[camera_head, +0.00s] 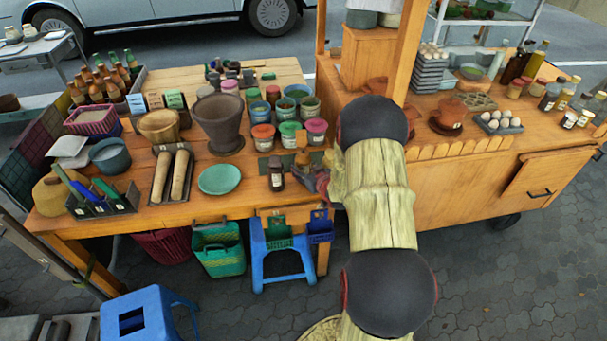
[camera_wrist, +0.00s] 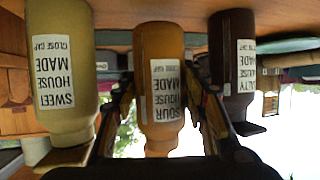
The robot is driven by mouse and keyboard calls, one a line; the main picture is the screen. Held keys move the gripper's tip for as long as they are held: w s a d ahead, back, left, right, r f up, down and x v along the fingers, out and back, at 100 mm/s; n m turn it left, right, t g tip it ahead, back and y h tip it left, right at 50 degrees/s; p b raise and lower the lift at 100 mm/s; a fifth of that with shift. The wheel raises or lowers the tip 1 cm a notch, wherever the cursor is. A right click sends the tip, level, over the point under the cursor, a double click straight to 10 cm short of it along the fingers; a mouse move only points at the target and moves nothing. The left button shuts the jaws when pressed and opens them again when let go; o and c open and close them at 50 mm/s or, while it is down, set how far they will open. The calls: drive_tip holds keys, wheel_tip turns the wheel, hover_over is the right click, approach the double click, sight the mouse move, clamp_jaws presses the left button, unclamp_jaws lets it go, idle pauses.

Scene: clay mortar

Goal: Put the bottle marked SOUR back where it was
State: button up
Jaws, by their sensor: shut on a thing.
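The wrist view is upside down. The orange-brown bottle marked SOUR (camera_wrist: 157,50) is in its middle, with the fingers of my gripper (camera_wrist: 160,98) closed on both sides of it. The bottle is upright; I cannot tell whether its base touches the wood. A yellow bottle marked SWEET (camera_wrist: 65,30) is on the left and a dark bottle, its label partly hidden and reading "LTY" (camera_wrist: 232,45), is on the right, both close to my fingers. In the head view the orange bottle (camera_head: 301,158) is at the table's front edge, beside a dark bottle (camera_head: 275,175).
Behind the bottles stand several colourful tubs (camera_head: 289,132). A green plate (camera_head: 219,179) and a large brown mortar (camera_head: 221,120) are to the left. A blue stool (camera_head: 283,250) stands below the table edge. The wooden counter (camera_head: 455,185) is to the right.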

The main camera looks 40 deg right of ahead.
drive_tip(key=shift+f, duration=0.85)
drive_tip(key=shift+f+b, duration=0.2)
drive_tip(key=shift+b, duration=0.2)
drive_tip(key=o, duration=1.3)
drive_tip(key=shift+c, duration=0.2)
